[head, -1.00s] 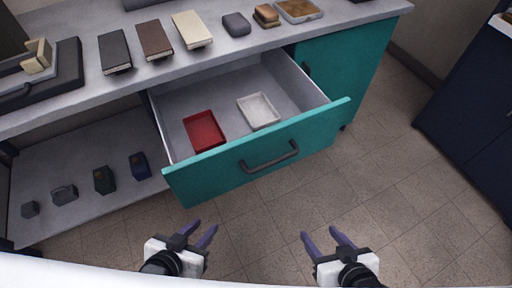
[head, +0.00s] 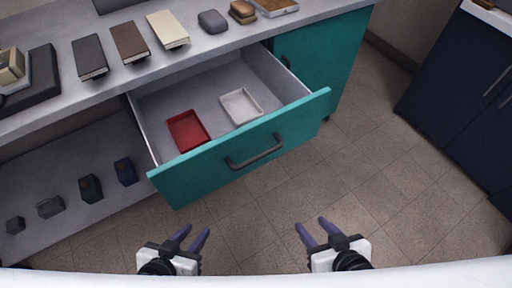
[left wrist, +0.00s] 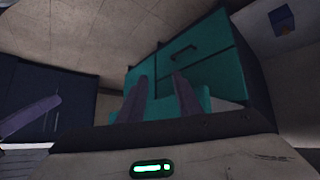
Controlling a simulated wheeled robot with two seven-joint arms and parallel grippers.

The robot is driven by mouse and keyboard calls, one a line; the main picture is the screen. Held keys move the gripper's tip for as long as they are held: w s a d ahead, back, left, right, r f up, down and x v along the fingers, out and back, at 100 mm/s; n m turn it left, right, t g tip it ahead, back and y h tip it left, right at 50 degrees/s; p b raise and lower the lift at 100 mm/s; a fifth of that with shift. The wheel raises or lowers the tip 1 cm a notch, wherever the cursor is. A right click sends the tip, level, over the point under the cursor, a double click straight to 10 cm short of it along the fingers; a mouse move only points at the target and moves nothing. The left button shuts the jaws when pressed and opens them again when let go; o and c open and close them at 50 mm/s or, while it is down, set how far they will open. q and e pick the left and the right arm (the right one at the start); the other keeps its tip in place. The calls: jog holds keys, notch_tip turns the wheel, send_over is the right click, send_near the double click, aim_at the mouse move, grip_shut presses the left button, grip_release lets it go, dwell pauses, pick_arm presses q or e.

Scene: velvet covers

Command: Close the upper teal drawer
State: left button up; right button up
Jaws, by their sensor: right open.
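The upper teal drawer (head: 190,183) is pulled well out of the counter in the head view, with a dark bar handle (head: 255,152) on its front. A red tray (head: 187,131) and a white tray (head: 241,107) lie inside it. My left gripper (head: 190,238) is open and empty, in front of the drawer's left part and apart from it. My right gripper (head: 314,232) is open and empty, in front of the drawer's right end and also apart. In the left wrist view, the left fingers (left wrist: 158,98) show spread against teal fronts (left wrist: 190,50).
The grey countertop (head: 110,88) above holds several boxes and small items. An open lower shelf (head: 60,165) at the left holds several small objects. A dark blue cabinet (head: 455,80) stands at the right. Tiled floor (head: 365,180) is clear between it and the drawer.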

jog(key=shift+w+r, duration=0.15)
jog(key=shift+w, duration=0.15)
jog(key=c, duration=0.3)
jog(key=w+r+m+t, duration=0.1)
jog(key=w+r+m+t+y+p, duration=0.1)
jog(key=w+m, duration=0.1)
grip_shut()
jog(key=m+t+y+p, duration=0.2)
jog(key=m+t+y, duration=0.3)
jog(key=m, duration=0.6)
send_near(298, 120)
jog(key=x, duration=0.5)
jog(key=shift+w+b, duration=0.15)
jog(key=shift+b, duration=0.25)
jog(key=shift+w+a, duration=0.3)
jog(key=shift+w, duration=0.2)
